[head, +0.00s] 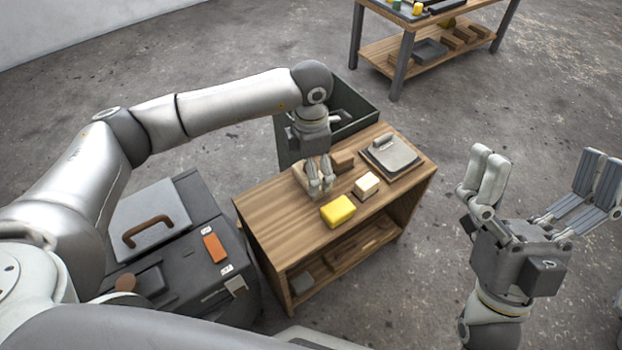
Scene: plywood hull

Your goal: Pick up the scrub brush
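My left gripper (320,188) points down over the small wooden table (275,215), just behind and left of a yellow block (338,211). Its fingers are close together, and I cannot tell whether they are shut or hold anything. A light tan piece (302,177) is partly hidden behind them. A small block with a cream top and brown side (367,186) lies to their right and may be the scrub brush; I cannot tell for sure. A brown block (343,160) lies behind. My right gripper (540,190) is wide open and empty, off the table's right side.
A flat grey piece with a handle (390,155) lies at the table's back right. A dark green open bin (355,108) stands behind the table. A dark case (190,260) stands at left. A second table (430,50) is far back. Bare floor lies right.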

